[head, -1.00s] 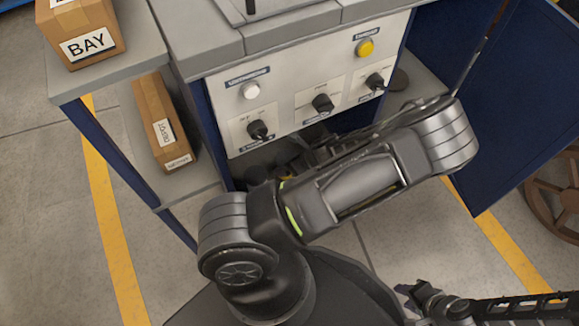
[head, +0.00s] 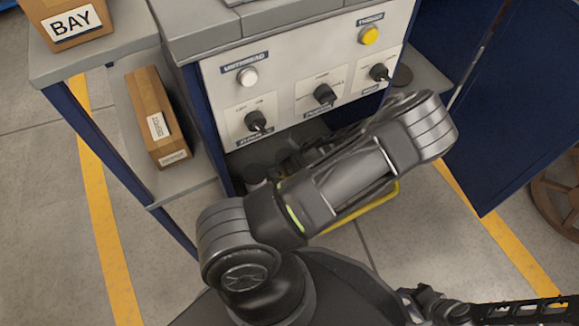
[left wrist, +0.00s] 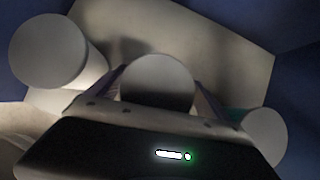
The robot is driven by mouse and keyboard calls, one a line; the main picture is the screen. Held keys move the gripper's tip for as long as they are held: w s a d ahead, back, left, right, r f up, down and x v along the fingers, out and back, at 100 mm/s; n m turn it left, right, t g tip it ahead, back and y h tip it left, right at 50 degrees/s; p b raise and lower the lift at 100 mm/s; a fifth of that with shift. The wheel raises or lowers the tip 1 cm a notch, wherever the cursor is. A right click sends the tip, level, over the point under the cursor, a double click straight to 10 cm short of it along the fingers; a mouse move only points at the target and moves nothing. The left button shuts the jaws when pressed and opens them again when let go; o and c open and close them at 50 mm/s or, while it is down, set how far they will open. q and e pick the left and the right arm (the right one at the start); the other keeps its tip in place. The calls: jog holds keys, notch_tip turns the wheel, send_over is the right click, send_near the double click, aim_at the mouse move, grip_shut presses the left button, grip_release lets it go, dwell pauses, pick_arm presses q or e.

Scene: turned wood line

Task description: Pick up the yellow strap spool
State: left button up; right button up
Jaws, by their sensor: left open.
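I cannot make out a yellow strap spool for certain in either view. In the head view a thin yellow edge (head: 366,206) shows below my left arm; most of it is hidden and I cannot tell what it belongs to. My left gripper (left wrist: 158,72) is open in the left wrist view, its fingers on either side of a pale round-ended cylinder (left wrist: 157,84); I see no contact. In the head view my left arm hides that gripper in the dark space under the panel. My right gripper (head: 418,297) is small at the bottom right, its jaw opening unclear.
Other pale cylinders stand at the left (left wrist: 48,50) and right (left wrist: 265,137) in the wrist view. The control panel (head: 290,102) has knobs and buttons. A carton (head: 157,118) lies on the left lower shelf; a BAY box (head: 70,22) stands above. A blue door (head: 510,130) hangs open.

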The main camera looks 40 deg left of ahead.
aim_at(284, 151)
dwell(0.5)
pick_arm(q)
jog(key=c, duration=1.7)
jog(key=shift+d+r, duration=0.1)
jog(key=shift+r, duration=0.1)
jog(key=shift+d+r+p, duration=0.15)
jog(key=shift+r+p, duration=0.3)
jog(key=shift+p, duration=0.3)
notch_tip(284, 151, up, 6)
jog(key=p, duration=0.3)
jog(key=shift+r, duration=0.1)
jog(key=s+d+p, duration=0.2)
jog(key=s+d, duration=0.1)
jog(key=d, duration=0.6)
jog(key=s+d+p, duration=0.2)
jog(key=d, duration=0.7)
jog(key=shift+s+d+f+p, duration=0.2)
jog(key=shift+s+d+p, duration=0.1)
jog(key=shift+s+d, duration=0.1)
